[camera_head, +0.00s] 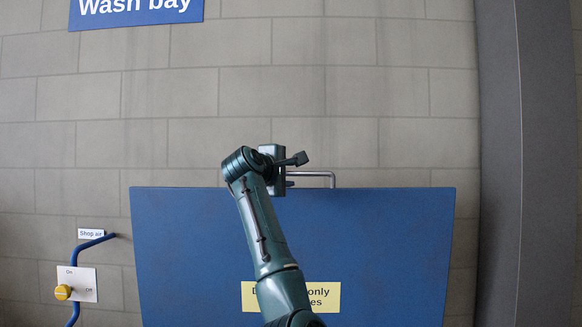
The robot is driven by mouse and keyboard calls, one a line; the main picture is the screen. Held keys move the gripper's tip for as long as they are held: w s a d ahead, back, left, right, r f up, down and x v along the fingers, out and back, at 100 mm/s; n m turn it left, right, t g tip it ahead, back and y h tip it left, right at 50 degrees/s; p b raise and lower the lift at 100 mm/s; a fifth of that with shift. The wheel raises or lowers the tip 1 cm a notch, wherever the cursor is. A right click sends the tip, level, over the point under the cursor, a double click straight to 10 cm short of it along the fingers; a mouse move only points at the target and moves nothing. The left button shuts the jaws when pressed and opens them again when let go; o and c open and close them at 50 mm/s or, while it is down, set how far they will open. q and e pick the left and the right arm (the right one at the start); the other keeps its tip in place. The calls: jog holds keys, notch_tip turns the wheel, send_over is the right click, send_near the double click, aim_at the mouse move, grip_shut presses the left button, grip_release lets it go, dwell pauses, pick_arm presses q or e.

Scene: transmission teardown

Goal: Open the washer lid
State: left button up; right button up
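The washer lid (390,245) is a broad blue panel in the head view. It looks raised, facing me in front of the block wall, with its lower edge out of frame. A grey bar handle (325,174) sits at its top edge, left part hidden.
A grey column (548,160) stands to the right of the lid. At the lower left are a blue shop air pipe (95,242) and a yellow knob (63,292) on an on/off plate. A blue "Wash bay" sign (135,14) hangs above on the wall.

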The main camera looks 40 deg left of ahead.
pick_arm(q)
jog(key=shift+x, duration=1.25)
jog(key=shift+c, duration=0.4)
grip_shut()
